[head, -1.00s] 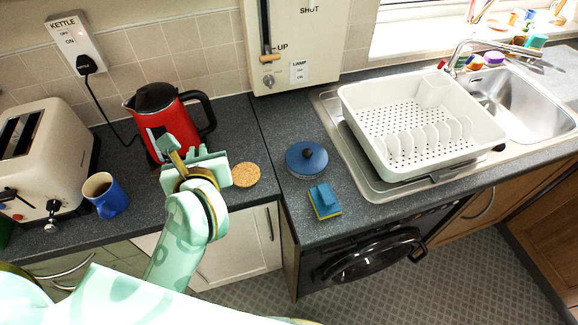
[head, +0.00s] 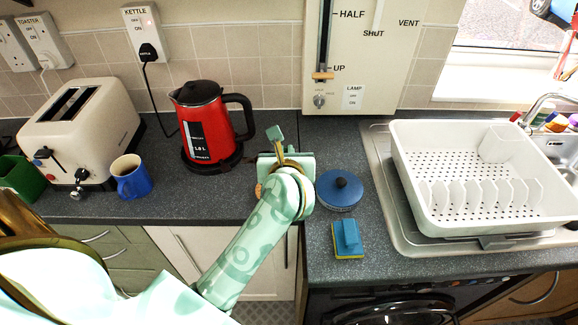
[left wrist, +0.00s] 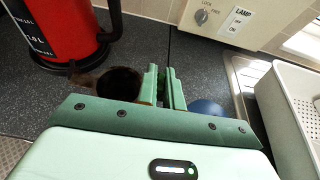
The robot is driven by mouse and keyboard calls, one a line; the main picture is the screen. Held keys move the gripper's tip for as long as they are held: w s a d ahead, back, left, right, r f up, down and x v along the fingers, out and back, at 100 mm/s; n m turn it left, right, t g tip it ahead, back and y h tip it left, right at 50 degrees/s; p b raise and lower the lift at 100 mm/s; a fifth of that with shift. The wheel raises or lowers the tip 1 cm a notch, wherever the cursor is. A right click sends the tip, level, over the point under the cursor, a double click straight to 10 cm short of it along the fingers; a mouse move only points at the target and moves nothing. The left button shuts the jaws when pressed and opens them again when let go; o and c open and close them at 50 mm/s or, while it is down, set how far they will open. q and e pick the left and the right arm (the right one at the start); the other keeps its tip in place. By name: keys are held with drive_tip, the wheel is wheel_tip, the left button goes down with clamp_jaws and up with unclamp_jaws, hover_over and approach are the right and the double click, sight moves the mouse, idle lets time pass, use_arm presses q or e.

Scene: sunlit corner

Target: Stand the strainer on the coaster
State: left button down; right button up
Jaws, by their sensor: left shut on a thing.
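My left gripper (head: 285,160) is shut on the strainer (head: 277,134), whose small green end and thin brownish stem stick up from between the jaws in the head view. In the left wrist view the two green fingers (left wrist: 165,88) are almost together. A dark round shape (left wrist: 119,84) shows just left of them; I cannot tell for sure whether it is part of the strainer. The cork coaster (head: 259,190) is almost wholly hidden behind my left gripper in the head view, with only a tan sliver at its left side. My right gripper is not in view.
A red kettle (head: 209,125) stands left of the gripper, with a blue mug (head: 132,178) and toaster (head: 82,130) further left. A blue lid (head: 339,190) lies close on the right, a sponge (head: 347,238) in front of it. A white dish rack (head: 440,215) stands at right.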

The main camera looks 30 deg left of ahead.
use_arm(q)
drive_tip(key=shift+w+f, duration=0.3)
drive_tip(key=shift+f, duration=0.05)
drive_tip(key=shift+w+f+b, duration=0.2)
drive_tip(key=shift+f+b, duration=0.3)
drive_tip(key=shift+f, duration=1.25)
drive_tip(key=shift+f, duration=0.25)
drive_tip(key=c, duration=1.5)
unclamp_jaws()
drive_tip(key=shift+r, duration=0.1)
drive_tip(key=shift+c, duration=0.2)
